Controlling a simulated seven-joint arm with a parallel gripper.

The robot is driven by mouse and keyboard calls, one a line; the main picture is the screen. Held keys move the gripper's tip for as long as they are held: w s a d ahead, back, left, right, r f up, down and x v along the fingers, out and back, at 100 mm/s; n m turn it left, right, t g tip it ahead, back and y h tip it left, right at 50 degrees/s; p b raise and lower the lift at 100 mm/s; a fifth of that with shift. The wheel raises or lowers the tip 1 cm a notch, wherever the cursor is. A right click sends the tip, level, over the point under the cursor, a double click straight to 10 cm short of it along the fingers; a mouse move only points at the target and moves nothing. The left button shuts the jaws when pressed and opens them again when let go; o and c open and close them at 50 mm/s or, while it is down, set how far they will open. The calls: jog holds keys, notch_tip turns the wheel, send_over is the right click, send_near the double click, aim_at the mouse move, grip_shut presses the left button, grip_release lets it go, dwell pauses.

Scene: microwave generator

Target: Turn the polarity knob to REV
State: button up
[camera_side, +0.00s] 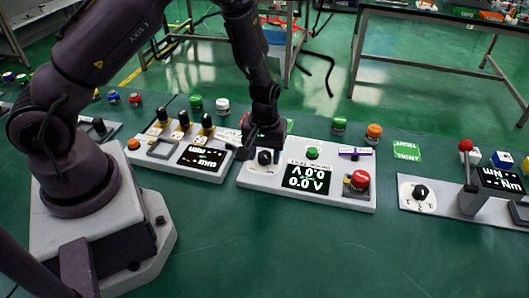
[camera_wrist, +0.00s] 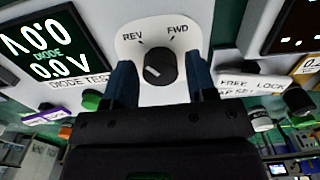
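The black polarity knob (camera_wrist: 160,68) sits on a white plate (camera_wrist: 131,46) printed REV at upper left and FWD at upper right in the wrist view. A short white mark shows on the knob's left part; I cannot tell surely which label it points to. My gripper (camera_wrist: 162,72) is open, with one blue-grey finger on each side of the knob and visible gaps to it. In the side view my gripper (camera_side: 260,138) is low over the left end of the diode-test panel (camera_side: 330,199), by the knob (camera_side: 265,157).
The diode-test display (camera_side: 306,178) reads 0.0 V, with a green button (camera_side: 312,153) above it and a red button (camera_side: 358,180) to its right. Another panel with black toggles (camera_side: 184,120) stands close on the left. The table in front is clear.

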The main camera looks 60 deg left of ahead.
aim_at(264, 154)
jog(key=shift+o, duration=0.4)
notch_tip(264, 154, up, 13)
dwell(0.4)
jog(key=shift+f, duration=0.1)
jog(key=s+d+r+m+t, duration=0.1)
jog(key=s+r+m, duration=0.3)
jog(key=s+r, duration=0.4)
jog(key=s+d+r+m+t, duration=0.2)
jog(key=s+r+m+t, duration=0.2)
jog(key=s+r, duration=0.5)
notch_tip(264, 154, up, 2)
jog(key=shift+d+r+m+t, duration=0.15)
jog(key=shift+d+m+t, duration=0.15)
jog(key=shift+m, duration=0.3)
dwell(0.4)
